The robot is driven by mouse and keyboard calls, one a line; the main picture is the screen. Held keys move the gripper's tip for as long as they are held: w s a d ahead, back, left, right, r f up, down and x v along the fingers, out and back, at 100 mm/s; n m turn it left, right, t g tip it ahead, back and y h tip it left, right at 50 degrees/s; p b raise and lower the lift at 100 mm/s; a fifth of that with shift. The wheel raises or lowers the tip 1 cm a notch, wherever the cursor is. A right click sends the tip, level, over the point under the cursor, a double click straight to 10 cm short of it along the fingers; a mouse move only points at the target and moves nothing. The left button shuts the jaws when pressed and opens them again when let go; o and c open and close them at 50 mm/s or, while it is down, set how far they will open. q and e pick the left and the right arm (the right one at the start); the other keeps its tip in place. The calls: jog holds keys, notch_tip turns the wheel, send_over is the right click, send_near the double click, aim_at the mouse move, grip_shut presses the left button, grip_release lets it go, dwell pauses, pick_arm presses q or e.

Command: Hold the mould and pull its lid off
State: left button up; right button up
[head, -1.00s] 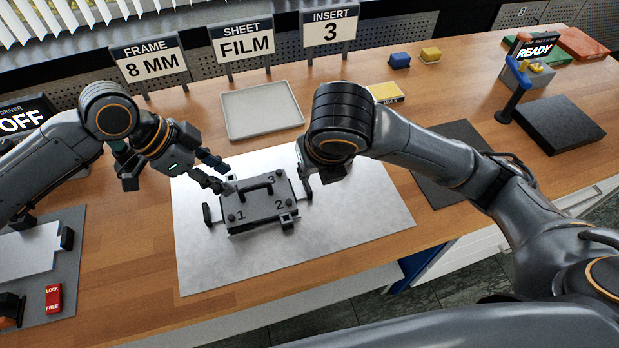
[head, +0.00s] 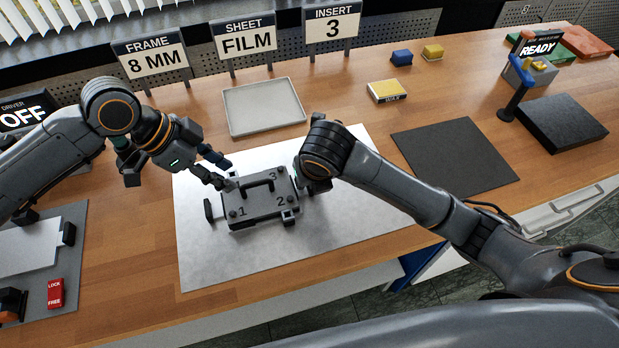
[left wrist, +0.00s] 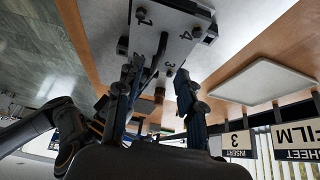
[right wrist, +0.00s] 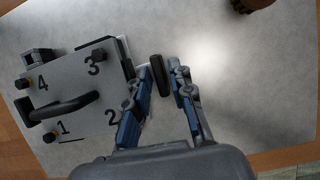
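The mould (head: 262,221) is a grey block on a pale metal sheet, with dark handles at its sides. Its lid (head: 248,206) lies flat on it, with numbers, corner knobs and a dark bar handle (head: 257,184) on top. My left gripper (head: 224,172) is open above the lid's far left corner; in the left wrist view the bar handle (left wrist: 161,52) lies beyond its spread fingers. My right gripper (right wrist: 164,72) is open, its fingers either side of the mould's side handle (right wrist: 160,75). In the head view my right arm mostly hides that gripper.
An empty grey tray (head: 263,107) lies behind the metal sheet (head: 350,235). A yellow box (head: 387,91), a dark mat (head: 454,158) and a black block (head: 561,124) are to the right. A red lock tag (head: 55,293) is at the left. Sign stands line the back.

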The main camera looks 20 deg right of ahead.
grip_shut()
